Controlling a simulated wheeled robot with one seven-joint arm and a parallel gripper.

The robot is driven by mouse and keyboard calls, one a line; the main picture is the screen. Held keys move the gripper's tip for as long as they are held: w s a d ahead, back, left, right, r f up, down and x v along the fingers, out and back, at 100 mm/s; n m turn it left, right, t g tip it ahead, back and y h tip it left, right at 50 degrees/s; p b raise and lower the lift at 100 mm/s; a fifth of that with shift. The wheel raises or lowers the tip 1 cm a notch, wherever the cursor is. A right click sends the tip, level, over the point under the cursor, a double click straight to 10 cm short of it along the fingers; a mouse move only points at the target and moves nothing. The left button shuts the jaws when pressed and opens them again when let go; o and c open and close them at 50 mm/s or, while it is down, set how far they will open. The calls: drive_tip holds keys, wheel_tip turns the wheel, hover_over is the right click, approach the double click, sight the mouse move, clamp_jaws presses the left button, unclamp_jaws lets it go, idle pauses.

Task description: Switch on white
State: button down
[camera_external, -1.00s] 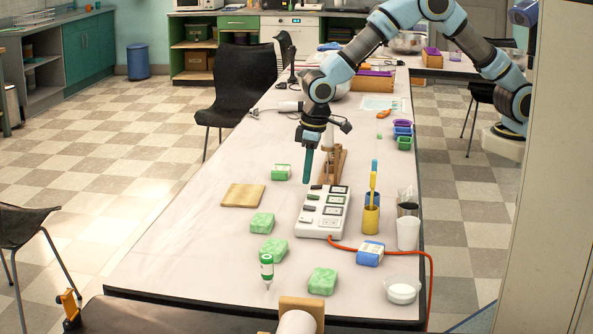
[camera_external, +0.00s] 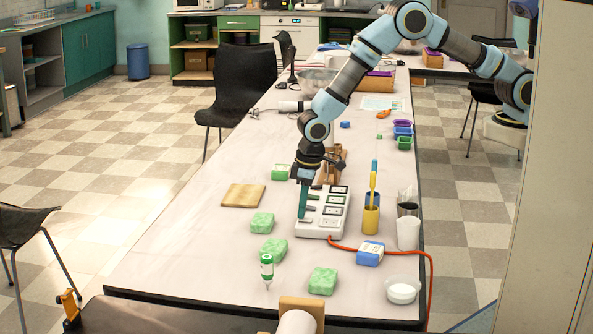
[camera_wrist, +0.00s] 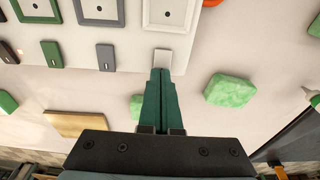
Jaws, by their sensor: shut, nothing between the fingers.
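A white power strip (camera_external: 321,226) lies on the table, with framed sockets along one side and coloured switches along the other. In the wrist view the strip (camera_wrist: 135,58) shows a white switch (camera_wrist: 162,55), a grey switch (camera_wrist: 106,57), a green switch (camera_wrist: 52,54) and a dark switch (camera_wrist: 9,52). The white-framed socket (camera_wrist: 171,14) lines up with the white switch. My gripper (camera_external: 303,215) is shut and empty, pointing down at the strip's near left corner. In the wrist view its green fingertips (camera_wrist: 161,71) are right by the white switch; contact cannot be told.
Green soap bars (camera_external: 262,222) and a wooden board (camera_external: 243,196) lie left of the strip. A green-white bottle (camera_external: 267,268) stands in front. A yellow cup (camera_external: 371,219) and a white cup (camera_external: 408,233) stand right. An orange cord (camera_external: 400,251) runs from the strip.

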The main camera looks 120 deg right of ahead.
drive_tip(key=shift+f+b, duration=0.25)
drive_tip(key=shift+b, duration=0.15)
drive_tip(key=shift+r, duration=0.1)
drive_tip(key=shift+a, duration=0.1)
drive_tip(key=shift+s+a+r, duration=0.15)
drive_tip(key=shift+s+a, duration=0.25)
drive_tip(key=shift+s, duration=0.1)
